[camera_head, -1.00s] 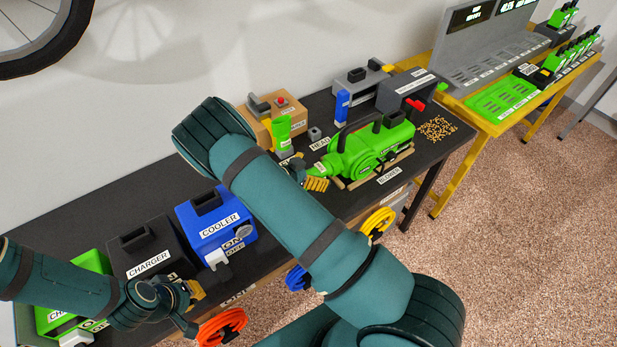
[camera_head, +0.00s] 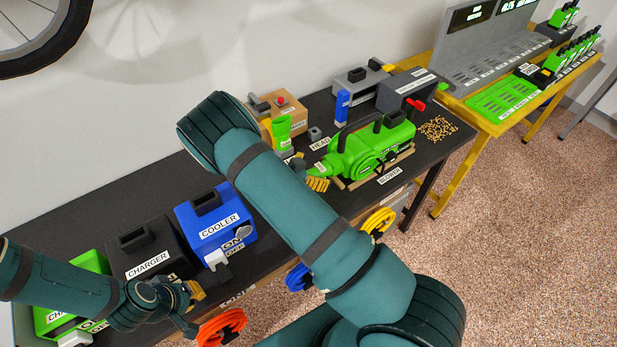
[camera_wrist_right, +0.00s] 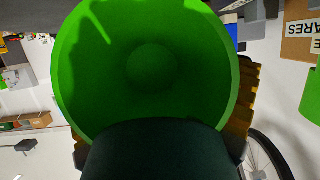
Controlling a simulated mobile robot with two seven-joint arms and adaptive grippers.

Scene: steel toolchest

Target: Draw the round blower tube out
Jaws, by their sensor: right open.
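The green blower (camera_head: 372,150) sits on the dark bench, with its label in front of it. Its round green tube (camera_head: 318,171) points left toward my right gripper. My right gripper (camera_head: 314,184) is at the tube's end, partly hidden behind my right arm. In the right wrist view the tube's round open end (camera_wrist_right: 150,65) fills the middle, with yellow finger pads on both sides of it. The fingers are open around the tube; contact cannot be told. My left gripper (camera_head: 190,302) is in front of the charger; its jaws are too small to read.
A cardboard box (camera_head: 270,112) and a blue bottle (camera_head: 342,104) stand behind the tube. Spilled pellets (camera_head: 438,128) lie right of the blower.

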